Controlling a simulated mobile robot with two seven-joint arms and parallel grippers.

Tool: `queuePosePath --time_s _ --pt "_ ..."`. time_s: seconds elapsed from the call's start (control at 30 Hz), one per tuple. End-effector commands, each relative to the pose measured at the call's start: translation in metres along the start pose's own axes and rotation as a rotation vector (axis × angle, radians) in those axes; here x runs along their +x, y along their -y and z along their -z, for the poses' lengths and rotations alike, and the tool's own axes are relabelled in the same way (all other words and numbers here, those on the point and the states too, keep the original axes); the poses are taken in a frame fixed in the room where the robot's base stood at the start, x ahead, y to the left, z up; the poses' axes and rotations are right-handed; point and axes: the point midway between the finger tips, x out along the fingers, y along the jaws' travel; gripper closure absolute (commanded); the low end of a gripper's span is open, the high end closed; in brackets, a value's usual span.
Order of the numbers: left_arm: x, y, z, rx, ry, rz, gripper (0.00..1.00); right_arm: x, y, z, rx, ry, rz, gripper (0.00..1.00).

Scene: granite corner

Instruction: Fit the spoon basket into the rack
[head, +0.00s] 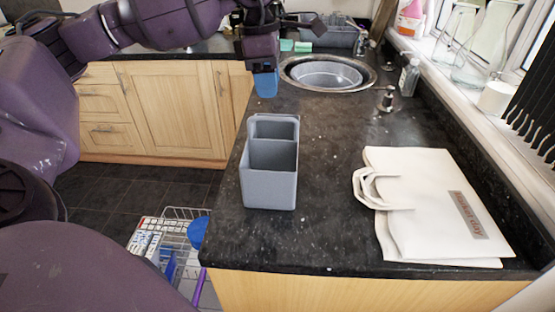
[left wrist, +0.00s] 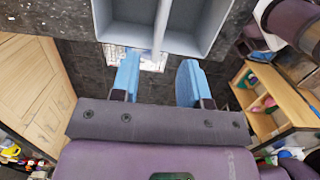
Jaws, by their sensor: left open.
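The spoon basket is a grey, open-topped box (head: 270,188) with a divider, standing upright on the dark counter. Its two compartments look empty, and it also shows at the top of the left wrist view (left wrist: 158,50). My left gripper (head: 265,85) hangs fingers-down beyond the basket in the head view, apart from it. Its blue fingers are spread with nothing between them in the left wrist view (left wrist: 158,82). A white wire rack (head: 183,213) sits low by the floor, left of the counter; the counter edge hides part of it.
A white cloth bag (head: 430,205) lies on the counter at the right. Bare counter surrounds the basket.

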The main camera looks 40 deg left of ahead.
Motion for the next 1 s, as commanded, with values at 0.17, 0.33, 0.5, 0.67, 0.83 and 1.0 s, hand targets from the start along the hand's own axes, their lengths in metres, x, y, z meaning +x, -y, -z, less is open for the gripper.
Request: queuePosePath --time_s 0.17,0.33,0.5,0.67,0.83,1.0 --pt "0.02 0.0 0.001 0.001 -0.003 0.003 0.59 0.001 0.0 -0.002 0.0 0.003 0.0 1.0" --pt "0.045 0.001 0.0 0.001 -0.002 0.004 0.59 0.001 0.001 -0.004 0.0 0.006 0.001 1.0" --pt "0.056 0.001 0.0 0.002 0.0 0.003 0.59 0.001 0.001 -0.003 0.0 0.004 0.001 1.0" --pt "0.069 0.001 0.001 0.001 -0.001 0.004 0.59 0.001 0.001 -0.003 0.0 0.003 0.001 1.0" --pt "0.093 0.001 0.002 0.001 -0.001 0.006 0.59 0.002 0.001 -0.005 -0.001 0.006 0.001 1.0" --pt "0.106 0.001 0.002 0.001 0.0 0.004 0.59 0.002 0.001 -0.005 -0.001 0.008 0.002 1.0"
